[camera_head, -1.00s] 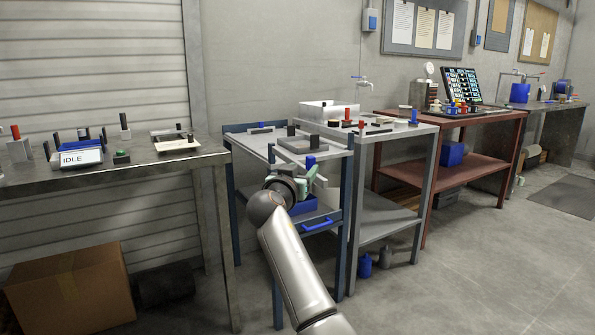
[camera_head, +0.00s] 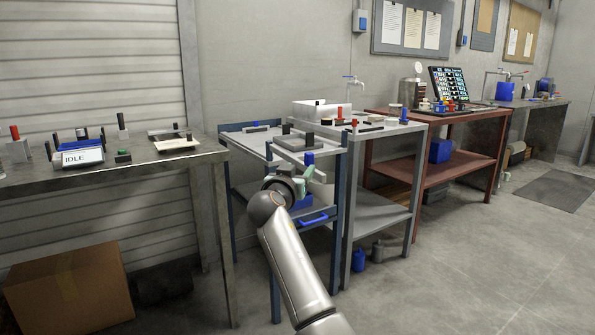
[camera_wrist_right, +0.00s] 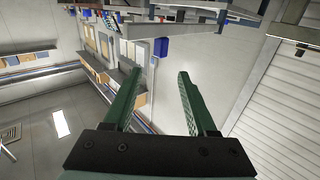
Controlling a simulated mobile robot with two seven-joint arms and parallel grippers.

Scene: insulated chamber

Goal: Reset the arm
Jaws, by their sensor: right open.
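My right arm comes up from the bottom of the head view, and its gripper (camera_head: 303,181) is in front of the blue-framed cart (camera_head: 340,190). In the right wrist view the two green fingers of this gripper (camera_wrist_right: 154,88) stand apart with nothing between them. Whether the gripper touches the cart cannot be told. My left gripper is not in view.
A metal bench (camera_head: 120,176) with an IDLE sign (camera_head: 82,157) stands at left. A grey table (camera_head: 415,130) and a red-brown table (camera_head: 490,118) stand right of the cart. A cardboard box (camera_head: 70,290) lies under the bench. The floor (camera_head: 470,270) at right is open.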

